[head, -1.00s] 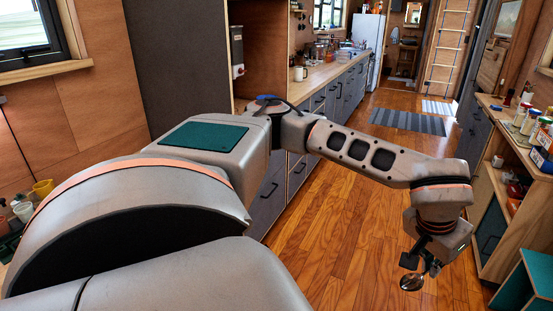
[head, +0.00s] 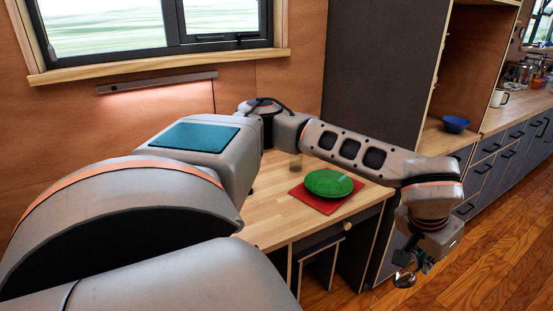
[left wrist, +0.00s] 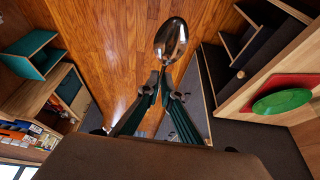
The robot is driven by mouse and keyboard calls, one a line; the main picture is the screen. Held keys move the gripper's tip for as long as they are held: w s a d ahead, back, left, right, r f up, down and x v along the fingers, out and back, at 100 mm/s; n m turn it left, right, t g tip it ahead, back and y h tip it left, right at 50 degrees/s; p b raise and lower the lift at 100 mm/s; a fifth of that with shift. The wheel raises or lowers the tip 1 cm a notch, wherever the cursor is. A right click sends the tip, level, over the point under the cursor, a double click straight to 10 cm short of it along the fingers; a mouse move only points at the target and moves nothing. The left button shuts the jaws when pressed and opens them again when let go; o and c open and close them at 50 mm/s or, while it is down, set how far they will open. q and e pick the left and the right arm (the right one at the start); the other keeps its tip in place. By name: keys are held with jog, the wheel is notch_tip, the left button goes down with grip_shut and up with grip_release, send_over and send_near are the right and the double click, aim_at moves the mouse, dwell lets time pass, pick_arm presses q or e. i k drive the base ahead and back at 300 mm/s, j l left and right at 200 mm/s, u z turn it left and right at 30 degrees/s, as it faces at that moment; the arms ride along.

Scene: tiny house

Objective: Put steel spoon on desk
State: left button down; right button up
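The steel spoon (left wrist: 171,40) is held in my left gripper (left wrist: 163,92), whose fingers close on its handle in the left wrist view. The bowl of the spoon points out beyond the fingertips. In the head view the left gripper (head: 415,262) hangs at the lower right with the spoon (head: 404,280) below it, over the floor. The wooden desk (head: 268,230) stands under the window, to the left of the gripper and partly hidden behind my left arm. My right gripper is in neither view.
A green plate (head: 328,182) lies on a red mat (head: 309,203) on the desk. A bare strip of desktop shows left of the mat. A blue bowl (head: 455,124) sits on the kitchen counter at the right.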

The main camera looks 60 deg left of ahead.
aim_at(296, 184)
jog(key=j+u, duration=0.3)
jog(key=u, duration=0.15)
jog(key=i+j+u, duration=0.1)
jog(key=j+u, duration=0.2)
jog(key=u, duration=0.15)
jog(key=i+j+u, duration=0.15)
jog(key=j, duration=0.25)
jog(key=i+j+u, duration=0.2)
jog(key=j, duration=0.2)
jog(key=i+j, duration=0.15)
jog(key=i, duration=0.15)
jog(key=i+j, duration=0.15)
jog(key=i, duration=0.15)
